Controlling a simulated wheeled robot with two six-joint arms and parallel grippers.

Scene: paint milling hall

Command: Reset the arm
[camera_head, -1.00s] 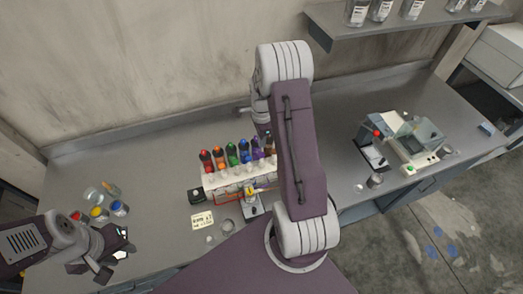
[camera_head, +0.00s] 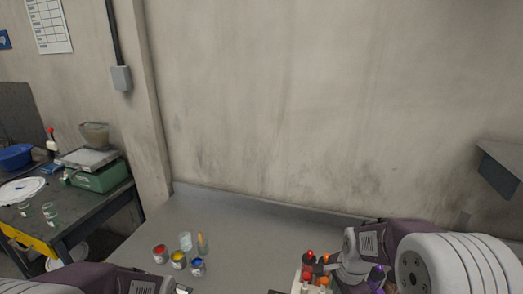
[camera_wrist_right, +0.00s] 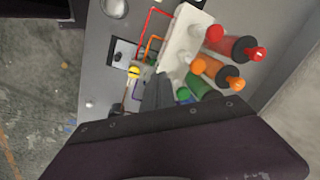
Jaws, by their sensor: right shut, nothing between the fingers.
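My right arm (camera_head: 425,262) fills the lower right of the head view, in front of the bottles on the bench. In the right wrist view my right gripper (camera_wrist_right: 163,92) is shut and empty. It points over the white rack (camera_wrist_right: 183,40), beside the red (camera_wrist_right: 232,43), orange (camera_wrist_right: 215,71) and green (camera_wrist_right: 199,87) bottles. I cannot tell whether it touches anything. My left arm (camera_head: 90,280) shows only at the bottom edge of the head view, lower left. Its gripper is almost wholly cut off there, so its fingers are hidden.
Small pots with red (camera_head: 160,253), yellow (camera_head: 178,259) and blue (camera_head: 198,266) paint stand on the grey bench (camera_head: 240,235), near glass beakers (camera_head: 185,241). A side table (camera_head: 75,205) at the left holds a green scale (camera_head: 98,174). A shelf (camera_head: 499,168) juts out at the right.

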